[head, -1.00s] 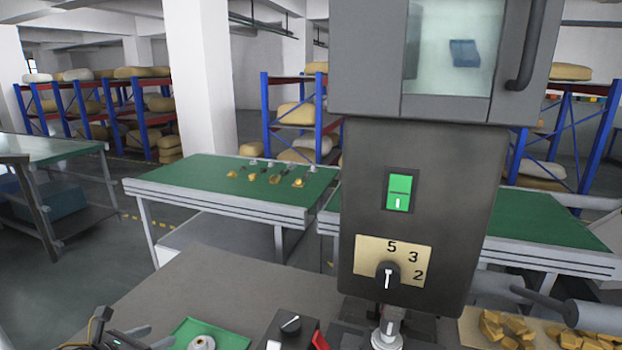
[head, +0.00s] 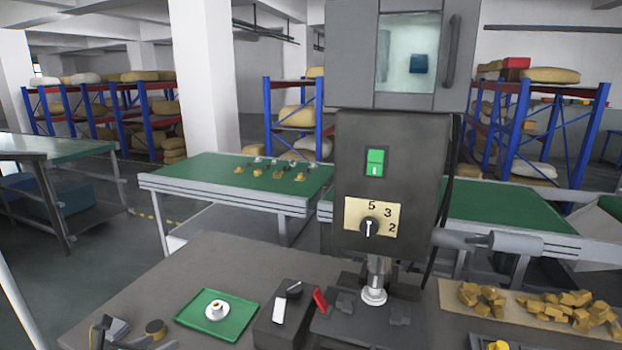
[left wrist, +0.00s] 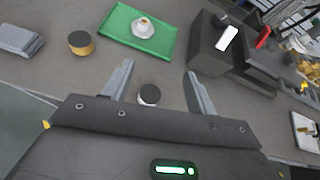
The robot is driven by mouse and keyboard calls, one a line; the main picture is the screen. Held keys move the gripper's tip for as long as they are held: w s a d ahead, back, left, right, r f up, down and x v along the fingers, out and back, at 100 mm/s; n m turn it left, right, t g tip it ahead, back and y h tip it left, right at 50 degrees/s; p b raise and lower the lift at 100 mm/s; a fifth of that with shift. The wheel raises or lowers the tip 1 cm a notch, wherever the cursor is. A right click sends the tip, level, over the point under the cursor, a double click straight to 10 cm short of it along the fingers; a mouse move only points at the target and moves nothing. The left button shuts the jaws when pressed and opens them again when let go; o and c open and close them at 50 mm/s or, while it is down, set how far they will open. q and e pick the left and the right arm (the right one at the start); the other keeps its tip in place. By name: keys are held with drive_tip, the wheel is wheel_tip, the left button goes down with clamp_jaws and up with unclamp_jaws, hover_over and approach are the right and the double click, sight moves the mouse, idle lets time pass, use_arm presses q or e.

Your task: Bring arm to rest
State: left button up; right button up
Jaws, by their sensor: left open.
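My left gripper (head: 112,332) shows at the bottom left edge of the head view, partly cut off, over the near left of the grey table. In the left wrist view its two fingers (left wrist: 160,88) are spread apart with nothing gripped. A small black-topped, light-sided cylinder (left wrist: 149,95) shows between the fingers, apparently on the table below. A black-topped brass cylinder (left wrist: 82,42) stands beyond the left finger; it also shows in the head view (head: 155,328). My right gripper is not in view.
A green tray (head: 190,322) holding a small pale round part (head: 216,309) lies beyond the gripper. A dark switch box (head: 270,328) and the drill-press-like machine (head: 388,185) stand to its right. Brass-coloured pieces (head: 485,298) lie at right. A grey block (left wrist: 18,40) sits left.

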use_arm(q)
drive_tip(key=s+d+f+n+g+y, duration=0.1)
drive_tip(key=s+d+f+n+g, duration=0.3)
drive_tip(key=s+n, duration=0.65)
drive_tip(key=s+d+f+n+g+y, duration=0.1)
drive_tip(key=s+d+f+n, duration=0.1)
drive_tip(key=s+f+n, duration=0.8)
drive_tip(key=s+d+f+n+g+y, duration=0.1)
drive_tip(key=s+d+n+g, duration=0.25)
drive_tip(key=s+n, duration=0.75)
wheel_tip(320, 180, down, 34)
drive_tip(key=n+b, duration=0.4)
drive_tip(key=b, duration=0.2)
drive_tip(key=s+a+f+g+b, duration=0.2)
drive_tip(key=s+f+b, duration=0.2)
drive_tip(key=s+f, duration=1.1)
wheel_tip(320, 180, down, 3)
drive_tip(key=shift+a+f+y, duration=0.1)
drive_tip(key=shift+a+y, duration=0.1)
drive_tip(key=shift+y, duration=0.1)
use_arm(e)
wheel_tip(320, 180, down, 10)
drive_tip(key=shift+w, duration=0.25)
